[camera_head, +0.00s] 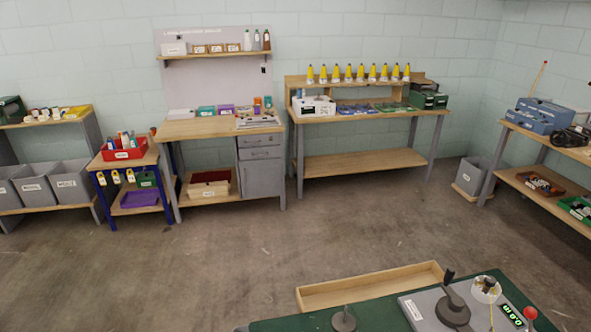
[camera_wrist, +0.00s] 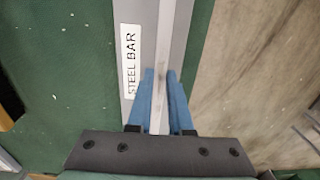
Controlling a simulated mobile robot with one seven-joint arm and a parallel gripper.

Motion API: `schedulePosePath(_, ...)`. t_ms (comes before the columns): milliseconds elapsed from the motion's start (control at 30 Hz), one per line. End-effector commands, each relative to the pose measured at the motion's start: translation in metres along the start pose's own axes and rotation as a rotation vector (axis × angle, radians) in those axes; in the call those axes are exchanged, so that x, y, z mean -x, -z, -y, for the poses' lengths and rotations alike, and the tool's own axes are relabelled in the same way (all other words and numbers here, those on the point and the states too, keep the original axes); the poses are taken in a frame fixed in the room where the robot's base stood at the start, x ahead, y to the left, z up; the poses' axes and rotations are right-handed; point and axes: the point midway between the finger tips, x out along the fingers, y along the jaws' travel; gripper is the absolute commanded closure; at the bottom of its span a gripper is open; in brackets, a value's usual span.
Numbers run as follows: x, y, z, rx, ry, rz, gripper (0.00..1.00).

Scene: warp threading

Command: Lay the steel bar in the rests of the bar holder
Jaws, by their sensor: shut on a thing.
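In the wrist view, my gripper (camera_wrist: 160,76) has its two blue fingers shut on a pale steel bar (camera_wrist: 164,42). The bar runs lengthwise up the picture from between the fingers. A grey strip-like holder (camera_wrist: 146,14) with a white "STEEL BAR" label lies under or beside the bar, on a green surface. I cannot tell whether the bar touches it, nor are its rests clearly seen. The bar's far end is out of the picture. Neither my gripper nor the bar is seen in the head view.
In the head view, a green-topped bench (camera_head: 385,314) in front carries a grey device (camera_head: 420,312) with a dark lever and a small round dark base (camera_head: 344,320). A wooden tray (camera_head: 370,287) is at its far edge. Open floor (camera_head: 250,245) lies beyond, before the wall benches.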

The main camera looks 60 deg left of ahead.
Motion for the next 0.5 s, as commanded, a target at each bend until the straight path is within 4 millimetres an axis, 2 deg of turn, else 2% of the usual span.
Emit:
schedulePosePath(100, 0.0015, 0.0016, -0.0004, 0.0, -0.002, -0.004, 1.0)
schedulePosePath(133, 0.0015, 0.0016, -0.0004, 0.0, -0.002, -0.004, 0.8)
schedulePosePath(300, 0.0011, 0.0011, -0.0003, 0.0, -0.001, -0.003, 0.49)
schedulePosePath(333, 0.001, 0.001, -0.0002, 0.0, -0.001, -0.003, 0.46)
schedulePosePath(500, 0.0006, 0.0005, -0.0001, 0.0, 0.0, -0.001, 0.46)
